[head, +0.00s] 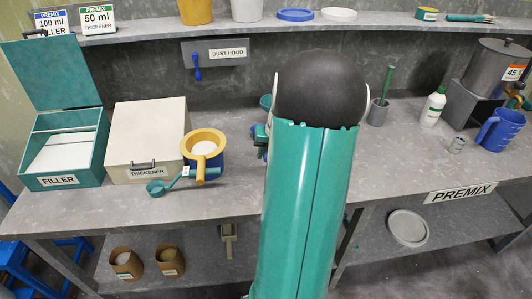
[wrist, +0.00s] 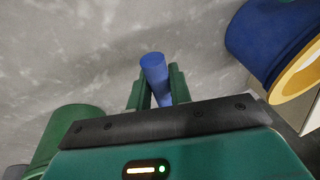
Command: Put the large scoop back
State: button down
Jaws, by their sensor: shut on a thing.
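My gripper (wrist: 155,80) is shut on a blue handle (wrist: 153,64), seen end-on between its two green fingers in the wrist view. What the handle belongs to is hidden below my gripper, so I cannot tell whether it is the large scoop. In the head view my arm hides most of the gripper, beside the blue pail. A teal scoop (head: 158,187) with a small white tag lies on the counter before the thickener box (head: 148,140), its handle toward the pail. The teal filler box (head: 66,150) stands open at the left, with pale contents.
The blue pail (head: 220,163) with a yellow funnel-like rim (head: 203,142) stands close left of my gripper. A green-handled tool in a grey cup (head: 378,113), a bottle (head: 432,107) and a blue jug (head: 501,130) stand at right. Bare counter (head: 410,150) lies right of my arm.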

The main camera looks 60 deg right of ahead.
jog(key=c, duration=1.3)
grip_release()
jog(key=shift+f, duration=0.1)
jog(key=v, duration=1.2)
jog(key=shift+w+a, duration=0.1)
jog(key=w+a+r+n, duration=0.1)
jog(key=w+a+r, duration=0.1)
jog(key=a, duration=0.5)
jog(key=w+a+r+n, duration=0.2)
jog(key=w+a, duration=0.1)
jog(key=a, duration=0.4)
jog(key=w+a+r+n, duration=0.1)
jog(key=w+a+r, duration=0.1)
jog(key=a, duration=0.5)
jog(key=s+a+n, duration=0.2)
jog(key=a, duration=0.5)
jog(key=s+a+n+t, duration=0.1)
jog(key=s+a+n, duration=0.1)
jog(key=a, duration=0.5)
jog(key=s+a+n, duration=0.2)
jog(key=s+a, duration=0.1)
jog(key=a, duration=0.5)
jog(key=shift+s+f+t, duration=0.2)
jog(key=shift+s+t, duration=0.2)
